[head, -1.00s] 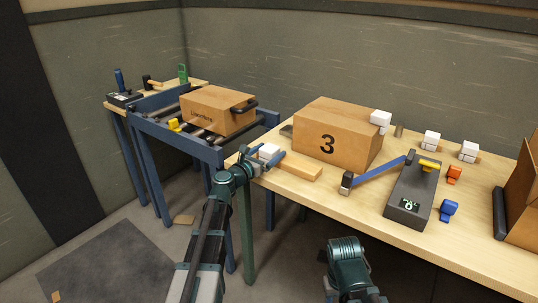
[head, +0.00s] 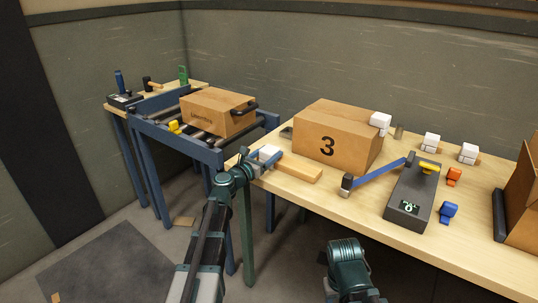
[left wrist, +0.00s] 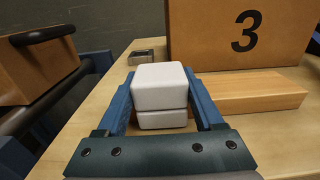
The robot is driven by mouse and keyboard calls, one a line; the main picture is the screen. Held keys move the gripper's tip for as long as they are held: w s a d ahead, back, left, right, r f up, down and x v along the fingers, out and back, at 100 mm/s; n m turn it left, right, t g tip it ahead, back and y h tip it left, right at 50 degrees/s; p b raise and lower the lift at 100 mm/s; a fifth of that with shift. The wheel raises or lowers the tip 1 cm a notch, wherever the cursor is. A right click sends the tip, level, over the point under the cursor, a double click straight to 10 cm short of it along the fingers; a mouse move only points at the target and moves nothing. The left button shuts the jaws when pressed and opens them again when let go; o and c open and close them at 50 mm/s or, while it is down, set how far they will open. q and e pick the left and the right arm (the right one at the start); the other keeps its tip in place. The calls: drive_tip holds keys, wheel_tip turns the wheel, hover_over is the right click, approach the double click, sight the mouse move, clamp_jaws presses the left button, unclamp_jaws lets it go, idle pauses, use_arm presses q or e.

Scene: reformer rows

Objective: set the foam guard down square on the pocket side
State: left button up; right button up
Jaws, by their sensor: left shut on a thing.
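A white foam guard (left wrist: 160,85), with a groove between its upper and lower parts, is between the blue fingers of my left gripper (left wrist: 160,92). The gripper is shut on it, and it looks upright. In the head view the guard (head: 267,152) is at the table's left end, in front of the numbered carton. Its underside is hidden, so I cannot tell whether it touches the table. A wooden bar (left wrist: 250,92) lies close to its right. I cannot make out which side is the pocket side. My right gripper is out of view.
A carton marked 3 (head: 327,143) stands behind on the table (head: 350,207). A white block (head: 380,120) shows at its right corner. A dark device with a blue arm (head: 410,195) is to the right. A conveyor with another carton (head: 218,112) is at left.

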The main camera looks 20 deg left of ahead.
sight(269, 149)
use_arm(q)
wheel_tip(269, 149, up, 10)
drive_tip(key=p, duration=0.9)
drive_tip(key=shift+p, duration=0.4)
